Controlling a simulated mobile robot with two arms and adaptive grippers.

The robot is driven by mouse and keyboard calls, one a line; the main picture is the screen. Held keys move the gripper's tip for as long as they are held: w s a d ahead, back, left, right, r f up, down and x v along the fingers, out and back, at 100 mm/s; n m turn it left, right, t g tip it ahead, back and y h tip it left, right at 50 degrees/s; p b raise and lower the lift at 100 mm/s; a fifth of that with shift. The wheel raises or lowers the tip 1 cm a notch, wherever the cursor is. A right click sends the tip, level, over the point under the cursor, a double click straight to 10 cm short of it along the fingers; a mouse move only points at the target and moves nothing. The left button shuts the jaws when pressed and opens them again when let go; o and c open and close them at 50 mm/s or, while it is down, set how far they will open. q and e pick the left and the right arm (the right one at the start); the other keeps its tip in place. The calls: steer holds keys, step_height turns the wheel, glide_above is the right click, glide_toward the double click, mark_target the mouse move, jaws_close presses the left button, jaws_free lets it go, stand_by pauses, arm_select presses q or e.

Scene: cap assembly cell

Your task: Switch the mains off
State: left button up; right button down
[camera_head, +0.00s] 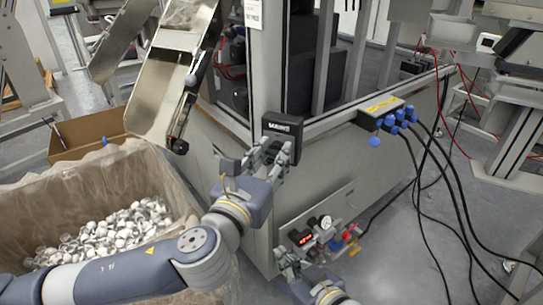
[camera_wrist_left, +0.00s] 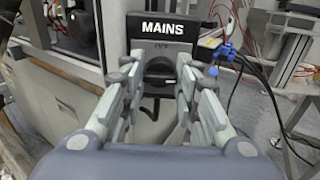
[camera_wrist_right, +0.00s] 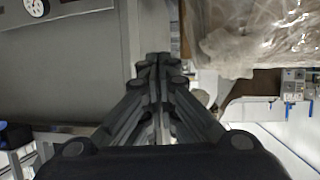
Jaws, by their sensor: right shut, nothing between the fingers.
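The black box marked MAINS (camera_head: 282,128) is fixed at the corner of the grey machine. In the left wrist view the MAINS box (camera_wrist_left: 160,28) is straight ahead, with small lettering, seemingly OFF, above a dark round knob (camera_wrist_left: 159,68). My left gripper (camera_head: 268,150) is at the front of this box. In the left wrist view its fingers (camera_wrist_left: 158,78) stand apart, one on each side of the knob; whether they touch it I cannot tell. My right gripper (camera_head: 284,262) is low in front of the machine. Its fingers (camera_wrist_right: 160,62) are shut and empty.
A lined crate of white caps (camera_head: 100,235) stands at the left, below a metal chute (camera_head: 165,90). A gauge and valve panel (camera_head: 318,232) is near my right gripper. A connector block with blue plugs and black cables (camera_head: 385,110) sits right of the MAINS box.

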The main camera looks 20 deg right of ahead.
arm_select(q)
steer(key=shift+n+p, duration=0.95)
steer(key=shift+n, duration=0.25)
steer(key=n+p, duration=0.2)
steer(key=n, duration=0.1)
steer(key=shift+r, duration=0.1)
steer(key=n+p, duration=0.2)
steer(key=shift+n, duration=0.4)
arm_select(e)
steer(key=s+d+f+g+h, duration=0.1)
steer(key=s+d+f+g, duration=0.3)
steer(key=s, duration=0.4)
steer(key=s+d+f+g+h, duration=0.1)
steer(key=s+f+g+h, duration=0.15)
steer(key=s+g, duration=0.35)
arm_select(q)
steer(key=n+p, duration=0.3)
steer(key=n, duration=0.1)
steer(key=n+p, duration=0.3)
steer(key=n, duration=0.2)
steer(key=shift+f+n, duration=0.2)
steer(key=shift+n, duration=0.3)
arm_select(e)
steer(key=s+f, duration=0.2)
steer(key=f, duration=0.9)
steer(key=s+f, duration=0.2)
steer(key=f, duration=1)
steer(key=shift+s+d+f+g+y, duration=0.15)
steer(key=shift+d+g+y, duration=0.05)
steer(key=shift+g+y, duration=0.25)
